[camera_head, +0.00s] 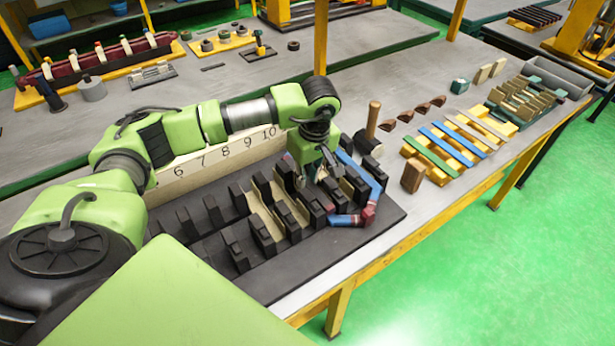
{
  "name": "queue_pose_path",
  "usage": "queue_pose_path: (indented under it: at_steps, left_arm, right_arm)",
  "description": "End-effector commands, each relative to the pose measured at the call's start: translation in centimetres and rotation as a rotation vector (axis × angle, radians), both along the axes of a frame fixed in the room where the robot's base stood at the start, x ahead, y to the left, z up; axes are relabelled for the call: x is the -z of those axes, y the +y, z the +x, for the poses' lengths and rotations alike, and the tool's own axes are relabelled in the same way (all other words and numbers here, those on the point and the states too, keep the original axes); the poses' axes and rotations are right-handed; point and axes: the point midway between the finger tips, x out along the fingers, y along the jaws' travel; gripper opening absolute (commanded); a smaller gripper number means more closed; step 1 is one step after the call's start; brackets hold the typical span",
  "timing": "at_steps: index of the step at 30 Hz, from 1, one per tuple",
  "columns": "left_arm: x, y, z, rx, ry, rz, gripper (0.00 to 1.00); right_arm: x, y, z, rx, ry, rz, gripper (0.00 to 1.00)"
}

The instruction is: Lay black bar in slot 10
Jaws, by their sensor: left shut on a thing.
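The black slotted fixture (385,214) lies on the near table, with rows of black upright blocks. A pale board (215,163) behind it carries the numbers 6 to 10, with 10 at its right end. My left gripper (316,176) points down among the blocks at the right part of the fixture, close to the number 10 end. It is shut on a dark piece that I take to be the black bar. The bar is hard to tell from the dark blocks, and its seating cannot be seen. My right gripper is not in view.
Beige strips (267,222) lie between some block rows. A blue and red curved piece (368,213) rests at the fixture's right end. A wooden-handled mallet (373,119), a brown block (412,176) and a yellow rack with coloured bars (431,173) stand to the right.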

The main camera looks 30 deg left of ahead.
Motion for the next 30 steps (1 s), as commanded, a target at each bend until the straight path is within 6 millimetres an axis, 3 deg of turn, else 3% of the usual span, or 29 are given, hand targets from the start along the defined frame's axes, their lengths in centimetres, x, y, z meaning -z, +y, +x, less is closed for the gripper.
queue_pose_path:
  at_steps: [7, 8, 10, 30]
  left_arm:
    - [-0.02, 0.01, 0.02, 0.000, -0.001, 0.000, 0.00]
    - [-0.02, 0.02, 0.03, 0.000, -0.001, 0.001, 0.19]
    - [-0.02, 0.02, 0.02, 0.000, -0.001, 0.001, 0.36]
    - [-0.01, 0.01, -0.01, 0.000, 0.000, 0.000, 0.36]
  right_arm:
    - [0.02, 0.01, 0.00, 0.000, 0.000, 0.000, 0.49]
    - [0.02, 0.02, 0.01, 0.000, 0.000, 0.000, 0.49]
    - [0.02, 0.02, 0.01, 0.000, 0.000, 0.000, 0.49]
    - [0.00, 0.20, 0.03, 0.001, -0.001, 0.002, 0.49]
